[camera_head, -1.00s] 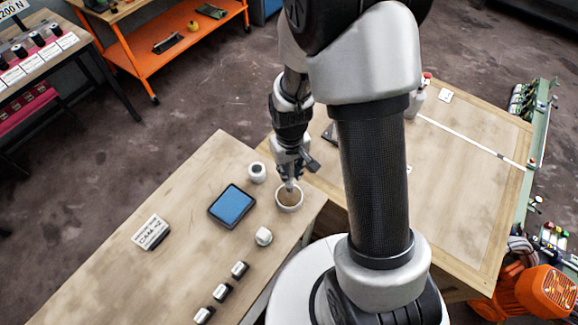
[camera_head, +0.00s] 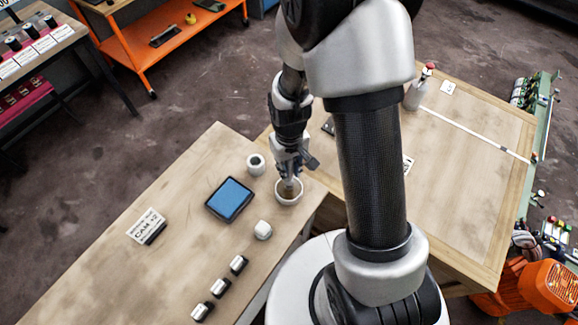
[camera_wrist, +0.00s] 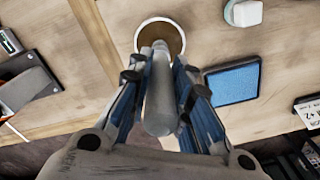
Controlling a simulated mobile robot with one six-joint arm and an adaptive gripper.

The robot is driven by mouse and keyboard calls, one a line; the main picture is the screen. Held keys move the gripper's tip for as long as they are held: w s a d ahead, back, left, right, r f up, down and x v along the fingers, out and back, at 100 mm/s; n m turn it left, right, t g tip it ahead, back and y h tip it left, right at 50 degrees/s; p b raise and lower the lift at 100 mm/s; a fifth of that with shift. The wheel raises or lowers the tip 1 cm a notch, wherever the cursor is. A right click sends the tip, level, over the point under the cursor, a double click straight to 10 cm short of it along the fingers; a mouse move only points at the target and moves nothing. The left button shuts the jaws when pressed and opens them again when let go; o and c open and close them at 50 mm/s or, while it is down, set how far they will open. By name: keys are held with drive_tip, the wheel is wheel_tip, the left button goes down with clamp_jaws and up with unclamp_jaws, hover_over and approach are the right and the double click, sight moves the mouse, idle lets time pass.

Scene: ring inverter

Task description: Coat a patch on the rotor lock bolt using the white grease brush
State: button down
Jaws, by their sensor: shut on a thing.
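My gripper (camera_head: 288,166) is shut on the grease brush (camera_wrist: 159,105), whose pale grey-white handle lies between the blue-padded fingers in the wrist view. The brush points down into a round white pot (camera_head: 278,197) with a brownish inside, near the table's edge. The pot also shows in the wrist view (camera_wrist: 139,37), beyond the fingertips. The brush's tip is hidden, so I cannot tell whether it touches the contents. I cannot make out the rotor lock bolt in either view.
A blue pad in a dark frame (camera_head: 229,199), a white cup (camera_head: 256,164) and a white block (camera_head: 263,230) stand near the pot. Several small black-and-white pieces and a sign card (camera_head: 148,225) lie on the table. A second table (camera_head: 460,190) adjoins at right, holding a bottle (camera_head: 414,96).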

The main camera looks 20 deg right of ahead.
drive_tip(key=shift+s+f+b, duration=0.1)
drive_tip(key=shift+f+b, duration=0.4)
drive_tip(key=shift+f, duration=0.1)
idle(1.4)
drive_tip(key=shift+r+p, duration=2.75)
drive_tip(key=shift+r, duration=0.85)
drive_tip(key=shift+f, duration=0.1)
